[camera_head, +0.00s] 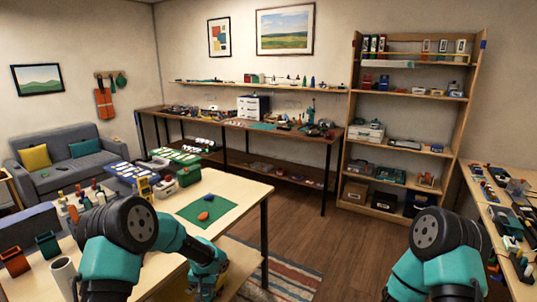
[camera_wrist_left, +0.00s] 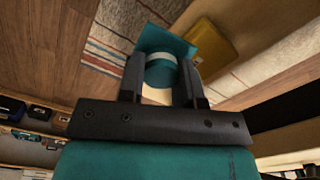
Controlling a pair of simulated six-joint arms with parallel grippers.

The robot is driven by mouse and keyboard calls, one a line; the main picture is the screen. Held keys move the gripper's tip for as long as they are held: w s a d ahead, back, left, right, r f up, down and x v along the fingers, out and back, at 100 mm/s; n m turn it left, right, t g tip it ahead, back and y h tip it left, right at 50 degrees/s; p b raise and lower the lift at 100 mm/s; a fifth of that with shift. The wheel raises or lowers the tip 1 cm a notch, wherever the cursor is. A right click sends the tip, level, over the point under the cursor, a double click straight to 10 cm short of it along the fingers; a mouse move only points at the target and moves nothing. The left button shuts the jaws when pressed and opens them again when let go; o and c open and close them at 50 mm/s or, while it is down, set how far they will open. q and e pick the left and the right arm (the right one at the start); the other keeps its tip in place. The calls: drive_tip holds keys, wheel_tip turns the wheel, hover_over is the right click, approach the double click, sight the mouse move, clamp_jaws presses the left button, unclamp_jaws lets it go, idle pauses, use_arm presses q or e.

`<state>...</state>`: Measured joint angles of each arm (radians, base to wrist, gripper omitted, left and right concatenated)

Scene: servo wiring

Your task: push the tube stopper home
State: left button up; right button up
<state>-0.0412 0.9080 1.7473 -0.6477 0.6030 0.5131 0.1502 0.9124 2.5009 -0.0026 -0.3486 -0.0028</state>
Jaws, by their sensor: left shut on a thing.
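In the left wrist view, my left gripper (camera_wrist_left: 161,66) is closed around a teal rounded piece (camera_wrist_left: 162,75) with a pale band across it. A flat teal part (camera_wrist_left: 164,39) shows just beyond it. I cannot tell whether this piece is the tube stopper or whether it sits in a tube. In the head view, my left arm reaches over the near table's right edge, and its fingertips are not clear there. A white open-ended tube (camera_head: 63,274) stands at the table's lower left. My right arm shows at the lower right, with its gripper out of the frame.
The near table (camera_head: 232,186) holds a green mat (camera_head: 187,215) with small red and blue pieces, plus trays and cups at left. A yellow object (camera_wrist_left: 214,48) lies beyond the fingers in the wrist view. Wooden floor (camera_head: 300,222) and a striped rug (camera_head: 285,280) lie right of the table.

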use_arm(q)
drive_tip(key=shift+d+f+n, duration=0.5)
drive_tip(key=shift+d+f, duration=0.4)
drive_tip(key=shift+d, duration=0.05)
